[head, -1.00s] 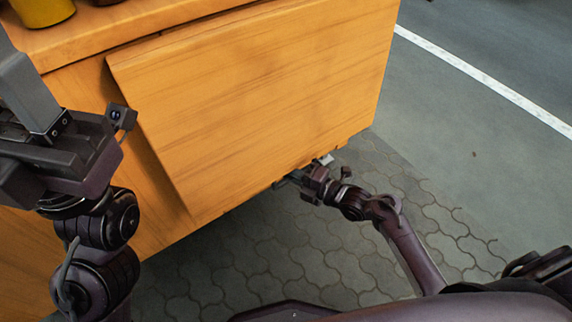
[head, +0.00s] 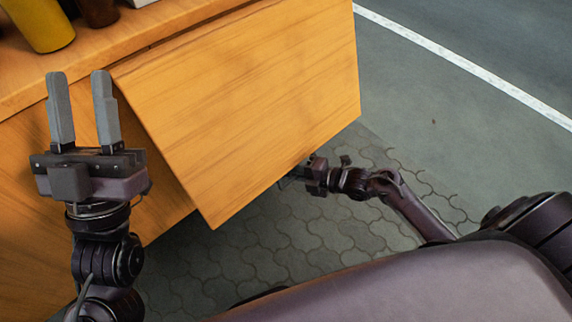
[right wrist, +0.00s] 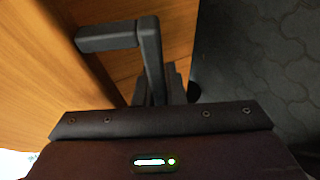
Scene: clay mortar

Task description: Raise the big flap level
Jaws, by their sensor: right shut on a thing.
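The big flap (head: 240,100) is a wide wooden panel on the front of the wooden counter. It joins along its top edge and slants down and outward, with its lower edge away from the counter front. My right gripper (head: 287,181) is at the flap's lower edge, its fingertips partly hidden there. In the right wrist view it is shut on a dark angular bar, seemingly the flap's handle (right wrist: 110,38). My left gripper (head: 80,105) is open and empty, fingers pointing up, in front of the counter left of the flap.
A yellow cup (head: 40,22) and a brown container (head: 98,10) stand on the wooden counter top (head: 22,88) at upper left. Paving (head: 270,240) lies below the flap. Open grey ground with a white line (head: 470,66) is clear at right.

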